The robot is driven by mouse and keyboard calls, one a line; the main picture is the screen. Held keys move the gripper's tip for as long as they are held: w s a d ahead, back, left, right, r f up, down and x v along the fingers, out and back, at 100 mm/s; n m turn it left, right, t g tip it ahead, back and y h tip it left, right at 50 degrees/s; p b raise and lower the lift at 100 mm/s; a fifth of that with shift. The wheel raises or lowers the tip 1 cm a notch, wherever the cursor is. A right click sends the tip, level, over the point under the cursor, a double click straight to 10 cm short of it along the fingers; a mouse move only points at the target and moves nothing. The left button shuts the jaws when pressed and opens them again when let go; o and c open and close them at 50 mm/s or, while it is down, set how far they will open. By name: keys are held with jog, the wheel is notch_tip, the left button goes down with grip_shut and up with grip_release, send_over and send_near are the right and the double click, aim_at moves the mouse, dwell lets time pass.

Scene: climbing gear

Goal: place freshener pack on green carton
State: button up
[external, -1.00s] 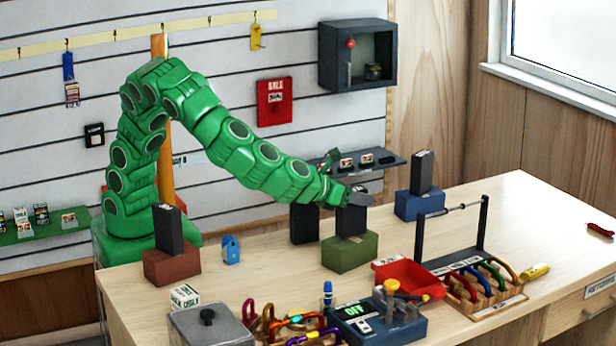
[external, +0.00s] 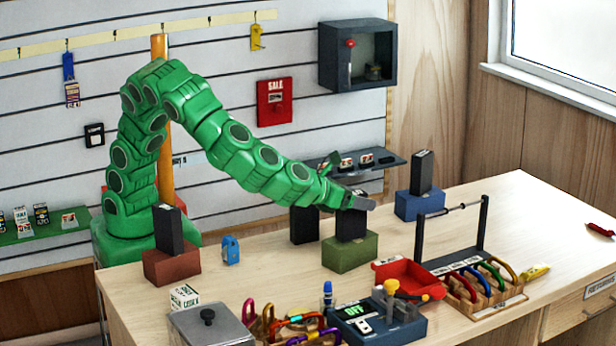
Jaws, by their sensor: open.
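The green carton (external: 350,252) sits on the wooden table near its middle. A dark upright pack (external: 351,226), which looks like the freshener pack, stands on top of it; its label is not readable. My gripper (external: 354,194) is open at the top of this pack, with a grey finger just over its upper edge. The finger hides the top of the pack, so I cannot tell if they touch. Another dark block (external: 304,225) stands behind and left of the green carton.
A red-brown carton (external: 171,266) and a blue carton (external: 419,205) each carry a dark block. A red tray (external: 408,275), a carabiner rack (external: 484,292) and a blue device (external: 385,325) stand in front. The table's right part is mostly clear.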

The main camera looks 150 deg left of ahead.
jog(key=v, duration=1.2)
jog(key=shift+d, duration=0.1)
